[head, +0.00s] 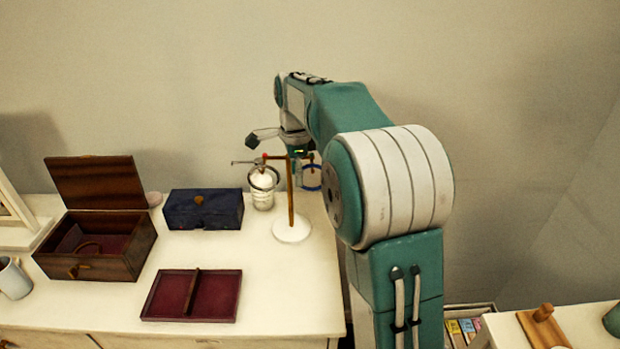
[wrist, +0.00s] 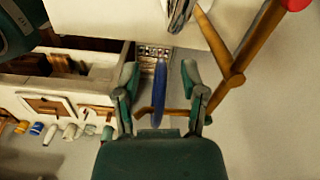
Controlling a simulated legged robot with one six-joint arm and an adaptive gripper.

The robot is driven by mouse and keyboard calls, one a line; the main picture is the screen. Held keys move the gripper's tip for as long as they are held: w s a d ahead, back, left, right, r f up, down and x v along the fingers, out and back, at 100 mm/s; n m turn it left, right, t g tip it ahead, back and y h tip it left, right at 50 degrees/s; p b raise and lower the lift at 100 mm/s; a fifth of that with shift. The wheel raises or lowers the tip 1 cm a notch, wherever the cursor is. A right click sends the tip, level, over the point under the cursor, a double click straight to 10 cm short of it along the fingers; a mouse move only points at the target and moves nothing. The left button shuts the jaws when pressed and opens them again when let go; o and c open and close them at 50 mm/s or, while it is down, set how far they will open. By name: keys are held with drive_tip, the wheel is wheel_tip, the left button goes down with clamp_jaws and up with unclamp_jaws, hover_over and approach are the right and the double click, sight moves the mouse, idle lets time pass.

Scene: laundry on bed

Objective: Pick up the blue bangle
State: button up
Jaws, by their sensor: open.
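The blue bangle (head: 312,190) hangs from the right side of a small wooden stand (head: 290,200) with a white round base. In the wrist view the bangle (wrist: 160,88) shows nearly edge-on as an upright blue strip. My gripper (wrist: 160,74) is open, with one finger on each side of the bangle and a visible gap to both. In the head view my arm reaches over the dresser from the right, and its end is by the top of the stand. The fingertips are hard to make out there.
A metallic ring (head: 264,178) hangs on the stand's left side, by a glass jar (head: 263,199). A blue box (head: 203,209), an open wooden box (head: 118,258) and a red-lined tray (head: 216,296) stand left. The dresser's right edge is close to the stand.

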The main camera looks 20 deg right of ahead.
drive_tip(key=shift+w+d+f, duration=0.1)
drive_tip(key=shift+d+f, duration=0.1)
drive_tip(key=shift+f, duration=0.55)
drive_tip(key=shift+d+f, duration=0.2)
drive_tip(key=shift+f, duration=0.5)
drive_tip(key=shift+a, duration=0.4)
clamp_jaws()
drive_tip(key=shift+d, duration=0.1)
drive_tip(key=shift+d, duration=0.15)
drive_tip(key=shift+r, duration=0.15)
drive_tip(key=shift+r, duration=0.25)
drive_tip(key=s+a+r, duration=0.1)
drive_tip(key=s+a, duration=0.2)
drive_tip(key=s, duration=0.5)
drive_tip(key=s+a+r, duration=0.1)
drive_tip(key=s+a, duration=0.3)
drive_tip(key=s, duration=0.4)
drive_tip(key=shift+s+r, duration=0.35)
